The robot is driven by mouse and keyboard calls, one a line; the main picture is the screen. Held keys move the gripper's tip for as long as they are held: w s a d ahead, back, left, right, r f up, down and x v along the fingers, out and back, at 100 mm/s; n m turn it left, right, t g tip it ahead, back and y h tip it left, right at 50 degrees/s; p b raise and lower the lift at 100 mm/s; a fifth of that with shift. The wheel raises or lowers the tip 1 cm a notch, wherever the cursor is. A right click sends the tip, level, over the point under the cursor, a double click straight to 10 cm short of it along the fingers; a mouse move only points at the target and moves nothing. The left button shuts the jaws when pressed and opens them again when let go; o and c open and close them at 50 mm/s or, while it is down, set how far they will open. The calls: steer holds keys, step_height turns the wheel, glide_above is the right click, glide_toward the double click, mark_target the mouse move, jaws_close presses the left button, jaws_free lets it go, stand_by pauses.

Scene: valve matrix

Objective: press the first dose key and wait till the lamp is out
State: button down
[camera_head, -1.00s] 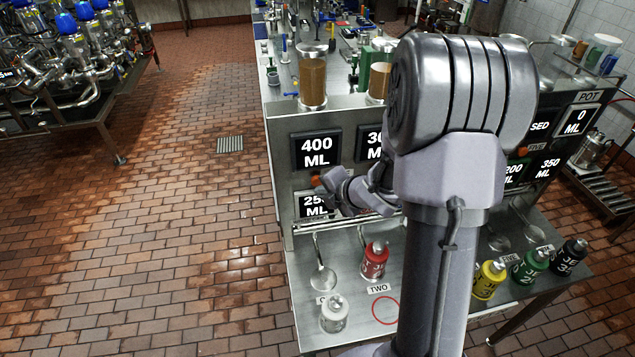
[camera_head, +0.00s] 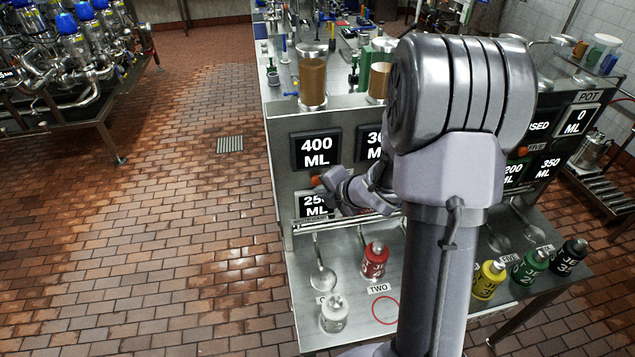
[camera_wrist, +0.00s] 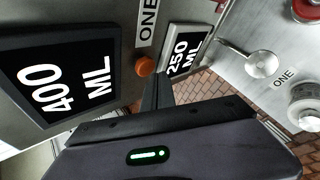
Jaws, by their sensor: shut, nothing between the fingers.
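An orange dome-shaped key (camera_wrist: 145,66) sits on the steel panel beside a label ONE (camera_wrist: 147,22). It also shows in the head view (camera_head: 316,181), between a 400 ML display (camera_head: 317,149) and a 250 ML display (camera_head: 313,205). My gripper (camera_wrist: 158,90) is shut and empty, its fingertips close to the key. In the head view my gripper (camera_head: 328,182) is just right of the key. I cannot tell whether the tips touch it. No separate lamp is clear, and I cannot tell whether the dome is lit.
A brown-filled cylinder (camera_head: 312,80) stands above the panel. Below, a shelf holds a white bottle (camera_head: 334,314), a red bottle (camera_head: 375,261) and a steel dish (camera_head: 323,278). Yellow (camera_head: 488,280), green (camera_head: 531,266) and black bottles (camera_head: 569,257) stand right. My arm hides the middle displays.

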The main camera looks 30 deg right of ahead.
steer(key=shift+w+d, duration=0.1)
steer(key=shift+w, duration=0.25)
steer(key=shift+w+d, duration=0.15)
steer(key=shift+w, duration=0.3)
stand_by(0.7)
steer(key=shift+s, duration=0.15)
steer(key=shift+s+a+b, duration=0.25)
steer(key=shift+s+b, duration=0.15)
steer(key=shift+s, duration=0.35)
steer(key=shift+s+a+b, duration=0.25)
steer(key=shift+s+b, duration=0.05)
steer(key=shift+s, duration=0.5)
steer(key=shift+s+a+b, duration=0.2)
steer(key=shift+s+b, duration=0.1)
steer(key=shift+s, duration=0.5)
steer(key=shift+s+a+b, duration=0.25)
steer(key=shift+s+b, duration=0.05)
steer(key=shift+s, duration=0.5)
